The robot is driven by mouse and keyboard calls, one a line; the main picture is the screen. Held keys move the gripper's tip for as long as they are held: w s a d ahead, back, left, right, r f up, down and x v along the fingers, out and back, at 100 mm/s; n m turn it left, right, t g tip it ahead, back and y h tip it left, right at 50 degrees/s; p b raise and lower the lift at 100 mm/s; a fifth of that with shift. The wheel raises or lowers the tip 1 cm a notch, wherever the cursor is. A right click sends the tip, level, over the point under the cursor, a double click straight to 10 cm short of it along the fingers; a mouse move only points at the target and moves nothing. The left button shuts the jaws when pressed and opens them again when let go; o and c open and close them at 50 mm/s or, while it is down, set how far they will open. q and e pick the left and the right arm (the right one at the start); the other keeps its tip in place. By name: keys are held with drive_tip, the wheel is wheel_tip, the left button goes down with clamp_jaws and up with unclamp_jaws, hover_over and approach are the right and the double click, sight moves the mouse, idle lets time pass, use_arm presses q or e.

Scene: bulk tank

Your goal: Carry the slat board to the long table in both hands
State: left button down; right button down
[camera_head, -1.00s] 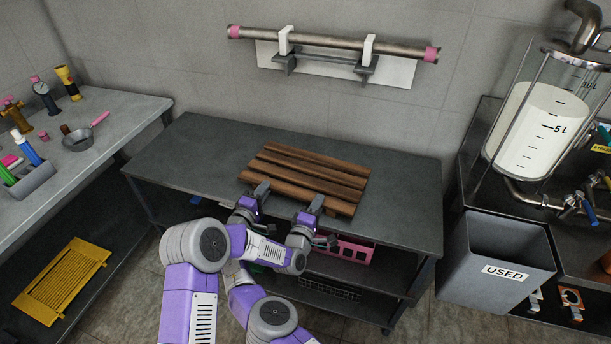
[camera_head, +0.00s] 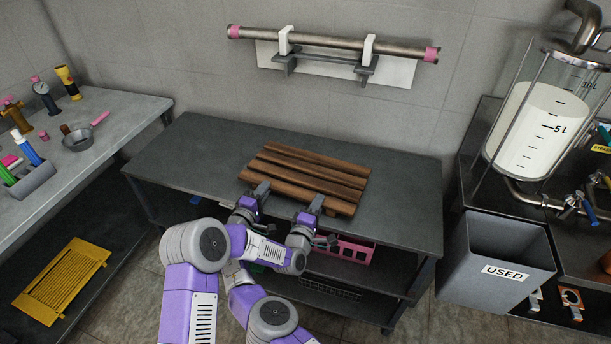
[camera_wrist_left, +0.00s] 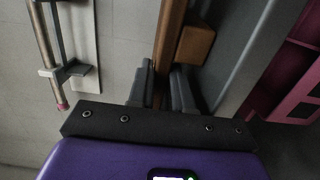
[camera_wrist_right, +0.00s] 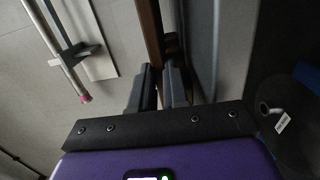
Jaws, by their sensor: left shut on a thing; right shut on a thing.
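The slat board (camera_head: 318,165), several brown wooden slats on crosspieces, lies flat on or just over the dark grey table (camera_head: 200,150), towards its front edge. I cannot tell whether it touches the top. In the left wrist view a slat (camera_wrist_left: 170,45) runs between the fingers (camera_wrist_left: 165,90). In the right wrist view a slat (camera_wrist_right: 151,35) enters between the fingers (camera_wrist_right: 160,85); the tips hide the contact.
A lighter grey table (camera_head: 110,150) at left holds a pan (camera_head: 77,140) and small tools. A grey USED bin (camera_head: 495,265) stands right of the dark table. A pipe (camera_head: 330,42) hangs on the wall behind. A pink crate (camera_head: 352,252) sits on the shelf below.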

use_arm(q)
drive_tip(key=shift+w+r, duration=0.1)
drive_tip(key=shift+r, duration=0.2)
use_arm(e)
drive_tip(key=shift+r, duration=0.25)
